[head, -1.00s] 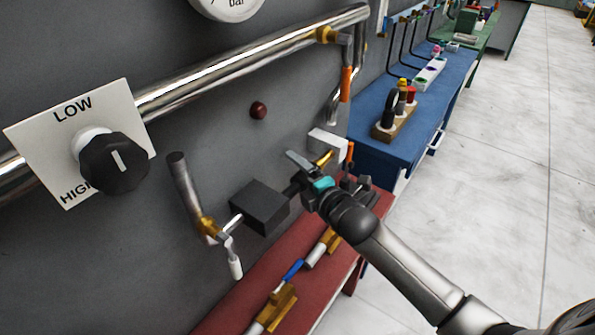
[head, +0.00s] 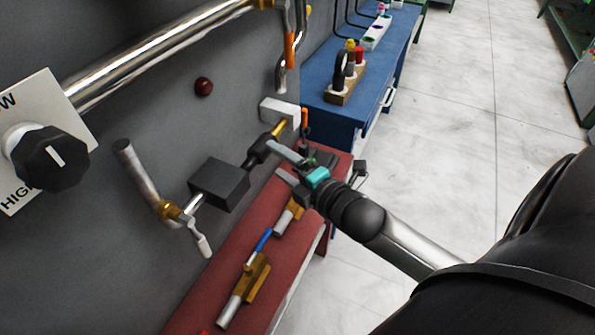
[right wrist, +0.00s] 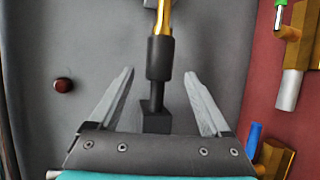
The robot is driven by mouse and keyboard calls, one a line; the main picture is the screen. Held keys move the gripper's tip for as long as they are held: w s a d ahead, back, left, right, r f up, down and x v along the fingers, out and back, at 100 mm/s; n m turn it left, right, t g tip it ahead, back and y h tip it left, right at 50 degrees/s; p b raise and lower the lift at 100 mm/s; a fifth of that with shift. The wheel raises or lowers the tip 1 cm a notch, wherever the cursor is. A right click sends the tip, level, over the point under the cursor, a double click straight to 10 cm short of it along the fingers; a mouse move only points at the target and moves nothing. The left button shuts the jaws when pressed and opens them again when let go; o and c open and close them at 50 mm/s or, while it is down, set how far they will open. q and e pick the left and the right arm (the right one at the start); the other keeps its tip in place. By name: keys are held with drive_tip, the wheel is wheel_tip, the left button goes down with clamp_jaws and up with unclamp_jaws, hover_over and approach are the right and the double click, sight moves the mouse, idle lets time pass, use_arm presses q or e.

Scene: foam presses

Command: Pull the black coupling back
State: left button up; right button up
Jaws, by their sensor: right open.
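The black coupling (head: 262,148) is a short dark sleeve between a black box (head: 220,183) on the grey panel and a brass stem (head: 280,127) that ends at a white block (head: 279,111). In the right wrist view the coupling (right wrist: 160,57) meets the brass stem (right wrist: 163,18) at its top, and a thinner black rod runs below it to the box (right wrist: 154,123). My right gripper (head: 284,164) is open, just in front of the coupling. In the right wrist view its fingers (right wrist: 159,76) stand either side of it, apart from it. My left gripper is not in view.
A red bench (head: 232,262) with brass fittings (head: 256,278) runs below the panel. A bent pipe with a white-handled valve (head: 202,246) is left of the box. A black LOW/HIGH knob (head: 47,157) and a blue bench (head: 333,118) flank the area. Floor (head: 470,150) is clear.

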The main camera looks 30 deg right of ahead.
drive_tip(key=shift+v, duration=2.55)
drive_tip(key=s+d+f+m+g+h+b, duration=0.1)
drive_tip(key=s+f+m+g, duration=0.15)
drive_tip(key=f, duration=0.85)
drive_tip(key=s+d+f+m+g+h+b, duration=0.1)
drive_tip(key=s+f+m+g, duration=0.2)
drive_tip(key=f, duration=0.7)
drive_tip(key=s+d+f+m+g+h+b, duration=0.1)
drive_tip(key=s+f+m, duration=0.25)
drive_tip(key=f, duration=0.75)
drive_tip(key=s+a+f+m+g+b, duration=0.1)
drive_tip(key=s+a+f+m+g, duration=0.2)
drive_tip(key=s+f, duration=0.7)
drive_tip(key=s+a+f+m+g+b, duration=0.2)
drive_tip(key=s+a+f+m+g, duration=0.2)
drive_tip(key=s+f, duration=0.6)
drive_tip(key=s+m+g, duration=0.1)
drive_tip(key=s+m, duration=0.1)
drive_tip(key=s, duration=0.2)
drive_tip(key=shift+a+f+y, duration=0.15)
drive_tip(key=shift+a+y, duration=0.2)
drive_tip(key=shift+y, duration=0.05)
drive_tip(key=shift+w, duration=0.1)
